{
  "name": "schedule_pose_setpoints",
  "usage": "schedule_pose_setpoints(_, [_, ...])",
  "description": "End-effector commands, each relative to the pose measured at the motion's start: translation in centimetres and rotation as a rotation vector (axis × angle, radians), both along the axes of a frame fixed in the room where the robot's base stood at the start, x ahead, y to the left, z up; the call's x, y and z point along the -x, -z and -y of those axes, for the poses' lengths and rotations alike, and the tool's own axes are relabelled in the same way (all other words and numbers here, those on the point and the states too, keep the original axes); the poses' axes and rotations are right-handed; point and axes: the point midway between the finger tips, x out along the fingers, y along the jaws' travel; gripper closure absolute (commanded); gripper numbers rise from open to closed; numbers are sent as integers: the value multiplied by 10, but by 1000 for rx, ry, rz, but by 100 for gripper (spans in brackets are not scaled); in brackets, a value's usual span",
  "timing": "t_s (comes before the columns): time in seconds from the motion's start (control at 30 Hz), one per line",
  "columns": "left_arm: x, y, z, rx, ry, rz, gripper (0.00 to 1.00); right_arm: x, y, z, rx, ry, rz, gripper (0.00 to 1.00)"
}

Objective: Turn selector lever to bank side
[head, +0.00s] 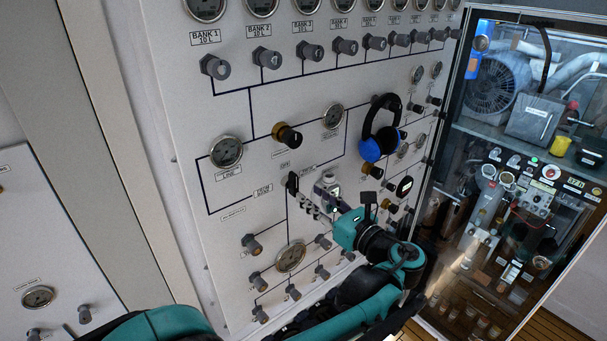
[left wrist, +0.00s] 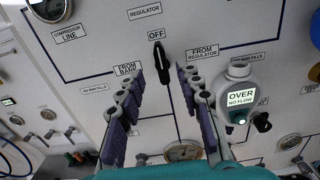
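The selector lever (left wrist: 163,64) is a narrow black handle on the white fill panel. In the left wrist view it stands almost upright below the OFF label (left wrist: 156,35). A FROM BANK label (left wrist: 127,69) is to its left and a FROM REGULATOR label (left wrist: 202,52) to its right. My left gripper (left wrist: 161,72) is open, with one finger on each side of the lever; contact with either finger cannot be told. In the head view the left gripper (head: 303,196) reaches the panel from the lower right and partly hides the lever (head: 292,183). My right gripper is not in view.
A pale device with a lit OVER NO FLOW display (left wrist: 240,97) sits right of the fingers. Blue headphones (head: 378,142) hang on the panel above right. Gauges and knobs surround the lever. An open equipment cabinet (head: 475,130) stands at right.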

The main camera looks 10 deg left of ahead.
Motion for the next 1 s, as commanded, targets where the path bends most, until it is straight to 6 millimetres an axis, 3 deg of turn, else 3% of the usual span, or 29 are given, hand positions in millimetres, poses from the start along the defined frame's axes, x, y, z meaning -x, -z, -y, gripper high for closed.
schedule_pose_setpoints(0.3, [-31, -1, -41, 3, -4, 1, 65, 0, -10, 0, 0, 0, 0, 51])
schedule_pose_setpoints(0.7, [-38, 1, -49, 5, -1, 1, 65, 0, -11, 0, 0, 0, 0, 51])
schedule_pose_setpoints(0.83, [-38, 0, -49, 5, -1, 1, 96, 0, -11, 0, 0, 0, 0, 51])
schedule_pose_setpoints(1.0, [-38, 0, -49, 5, 0, 1, 100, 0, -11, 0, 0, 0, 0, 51])
